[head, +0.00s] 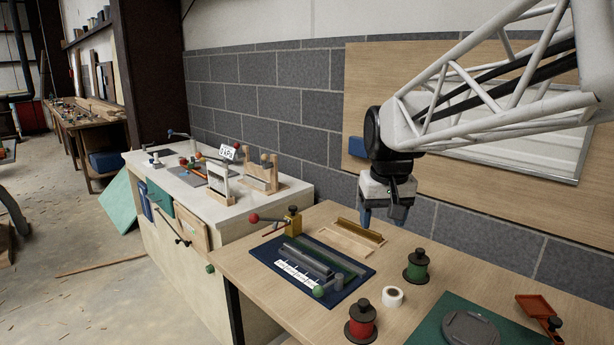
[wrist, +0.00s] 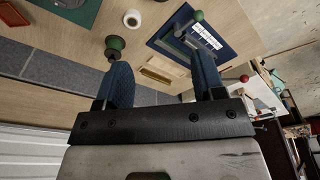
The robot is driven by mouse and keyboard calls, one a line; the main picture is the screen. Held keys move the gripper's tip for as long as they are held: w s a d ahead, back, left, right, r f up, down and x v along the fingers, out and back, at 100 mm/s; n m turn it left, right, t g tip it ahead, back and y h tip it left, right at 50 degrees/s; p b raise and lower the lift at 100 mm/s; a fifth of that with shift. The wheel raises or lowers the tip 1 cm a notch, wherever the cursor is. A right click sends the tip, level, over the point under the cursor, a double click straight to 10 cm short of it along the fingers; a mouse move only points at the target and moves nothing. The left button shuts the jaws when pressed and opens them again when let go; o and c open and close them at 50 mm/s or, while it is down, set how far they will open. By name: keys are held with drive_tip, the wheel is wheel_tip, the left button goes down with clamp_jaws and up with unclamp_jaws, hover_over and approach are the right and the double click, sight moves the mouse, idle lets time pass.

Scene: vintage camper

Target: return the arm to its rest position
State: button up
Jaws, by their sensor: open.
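My gripper (head: 383,214) hangs from my white lattice arm, pointing down above the back of the wooden table (head: 237,262). In the wrist view my gripper (wrist: 165,82) shows two blue fingers spread wide, with nothing between them. Beyond the fingers lies a shallow wooden tray (head: 335,241) with a brass-coloured bar (head: 362,231). The tray also shows in the wrist view (wrist: 158,77), lying lower on the tabletop. The gripper is apart from everything on the table.
Several things stand on the table: a blue board (head: 270,256) with a grey block, a green spool (head: 416,267), a red spool (head: 360,323), a white tape roll (head: 392,296) and a green mat (head: 430,325). A block wall (head: 275,120) is behind. A white workbench (head: 165,235) adjoins at left.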

drive_tip(key=s+d+f, duration=0.1)
drive_tip(key=s+f, duration=0.2)
drive_tip(key=s, duration=0.5)
drive_tip(key=s+d+f, duration=0.1)
drive_tip(key=s+f, duration=0.3)
drive_tip(key=s, duration=0.4)
drive_tip(key=s+d+f+m, duration=0.1)
drive_tip(key=s+f, duration=0.2)
drive_tip(key=s, duration=0.5)
drive_tip(key=shift+s+d+f+t, duration=0.25)
drive_tip(key=shift+s+d+t, duration=0.05)
drive_tip(key=shift+s+t, duration=0.1)
